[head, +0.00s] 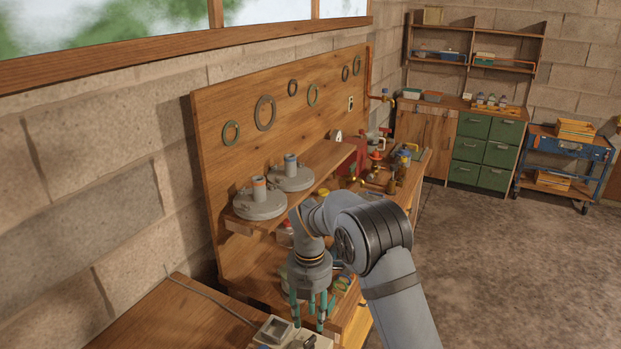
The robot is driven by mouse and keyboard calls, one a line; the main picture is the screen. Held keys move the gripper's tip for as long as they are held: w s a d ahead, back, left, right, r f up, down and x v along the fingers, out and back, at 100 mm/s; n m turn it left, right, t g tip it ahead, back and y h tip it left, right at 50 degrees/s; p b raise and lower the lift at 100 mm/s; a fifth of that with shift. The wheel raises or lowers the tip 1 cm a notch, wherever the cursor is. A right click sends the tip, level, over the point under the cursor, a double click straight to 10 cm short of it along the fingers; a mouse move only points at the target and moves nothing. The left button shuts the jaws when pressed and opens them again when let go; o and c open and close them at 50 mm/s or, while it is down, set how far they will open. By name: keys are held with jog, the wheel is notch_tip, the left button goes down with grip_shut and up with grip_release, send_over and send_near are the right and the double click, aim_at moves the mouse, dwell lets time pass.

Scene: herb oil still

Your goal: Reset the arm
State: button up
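My gripper (310,308) hangs at the end of my grey arm, pointing down in front of the workbench. Its teal fingers are spread apart, and I see nothing held between them. The arm comes in from the lower right and bends over the bench, hiding part of it.
A wooden shelf carries two grey lidded flanges (260,202) on the left, below a pegboard (215,130) with several rings. A small boxed device (275,330) sits close below my gripper. Brass fittings (377,170) crowd the bench's far end. The concrete floor (500,270) at right is clear.

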aim_at(313, 339)
notch_tip(313, 339, up, 4)
notch_tip(313, 339, down, 12)
jog(key=shift+s+r, duration=0.15)
jog(key=m, duration=0.2)
jog(key=shift+w+m+b, duration=0.2)
jog(key=shift+m+b, duration=0.1)
jog(key=shift+b, duration=0.05)
jog(key=m, duration=0.2)
jog(key=m+b, duration=0.1)
jog(key=m, duration=0.2)
jog(key=shift+s+d+r, duration=0.1)
jog(key=shift+d, duration=0.1)
jog(key=m, duration=0.4)
jog(key=shift+s+d+b, duration=0.1)
jog(key=shift+b, duration=0.2)
jog(key=shift+s+m, duration=0.1)
jog(key=shift+m, duration=1.7)
jog(key=shift+d+r, duration=0.1)
jog(key=shift+r, duration=0.05)
